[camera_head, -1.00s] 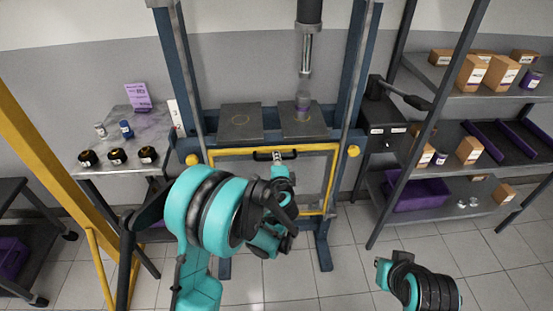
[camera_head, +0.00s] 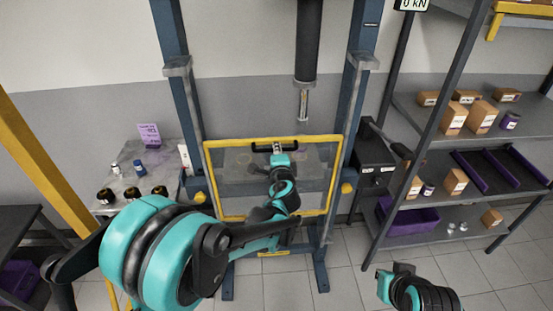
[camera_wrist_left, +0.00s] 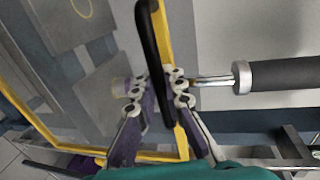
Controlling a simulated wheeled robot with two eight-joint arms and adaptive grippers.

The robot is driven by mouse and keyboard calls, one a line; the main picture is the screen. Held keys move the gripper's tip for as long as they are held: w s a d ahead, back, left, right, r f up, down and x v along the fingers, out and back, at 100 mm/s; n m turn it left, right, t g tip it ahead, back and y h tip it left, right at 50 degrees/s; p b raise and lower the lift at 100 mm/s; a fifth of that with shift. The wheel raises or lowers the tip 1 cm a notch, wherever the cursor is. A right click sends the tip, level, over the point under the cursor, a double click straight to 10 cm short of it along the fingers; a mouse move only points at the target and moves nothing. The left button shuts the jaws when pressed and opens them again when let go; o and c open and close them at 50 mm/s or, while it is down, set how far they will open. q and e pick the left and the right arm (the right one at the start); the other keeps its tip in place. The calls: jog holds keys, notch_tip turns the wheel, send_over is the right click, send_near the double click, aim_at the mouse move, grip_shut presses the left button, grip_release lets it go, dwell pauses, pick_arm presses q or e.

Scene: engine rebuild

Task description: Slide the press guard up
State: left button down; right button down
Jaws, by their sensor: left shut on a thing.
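The press guard (camera_head: 330,180) is a clear panel in a yellow frame, standing upright across the front of the blue press. In the head view it covers the plates of the press bed. A black handle (camera_head: 262,148) runs along its top bar and shows large in the left wrist view (camera_wrist_left: 152,40). My left gripper (camera_head: 279,150) is shut on the handle; in the wrist view its fingers (camera_wrist_left: 158,90) sit on either side of the bar. My right arm shows at the lower right of the head view, but its fingertips cannot be made out.
The press ram (camera_head: 304,105) hangs behind and above the guard. A side table (camera_head: 125,185) with small parts stands at the left. A shelf rack (camera_head: 440,150) with boxes stands at the right, beside a dark box (camera_head: 373,165) with a lever.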

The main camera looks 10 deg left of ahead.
pick_arm(q)
notch_tip(320, 180, up, 24)
jog(key=p, duration=1.3)
jog(key=shift+w, duration=0.15)
jog(key=c, duration=1.6)
grip_release()
jog(key=shift+o, duration=0.2)
jog(key=v, duration=1.2)
